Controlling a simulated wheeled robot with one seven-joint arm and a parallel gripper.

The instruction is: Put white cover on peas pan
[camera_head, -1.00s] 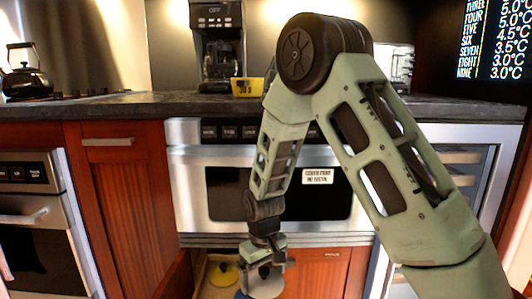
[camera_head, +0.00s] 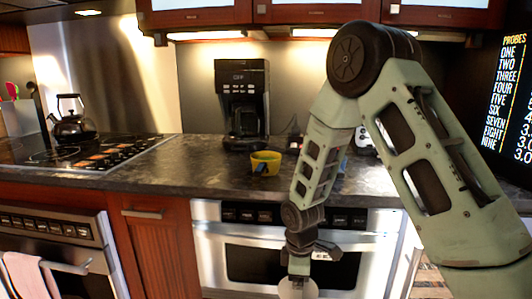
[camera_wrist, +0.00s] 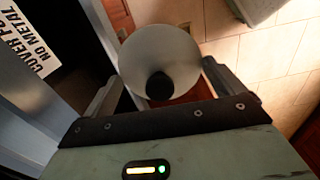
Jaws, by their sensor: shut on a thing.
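My gripper (camera_head: 299,272) is shut on the white cover, low in front of the microwave drawer front. The round white cover (camera_head: 306,290) hangs below the fingers and is cut by the bottom edge of the head view. In the wrist view, the white cover (camera_wrist: 160,48) is a pale disc with a black knob (camera_wrist: 159,85) between the two fingers. I cannot make out a pan with peas in these frames.
A yellow bowl-like container (camera_head: 266,162) and a black coffee maker (camera_head: 242,103) stand on the dark counter (camera_head: 200,170). A black kettle (camera_head: 72,122) stands on the stovetop (camera_head: 85,152) at left. The microwave (camera_head: 250,262) is below the counter. Free counter lies left of the container.

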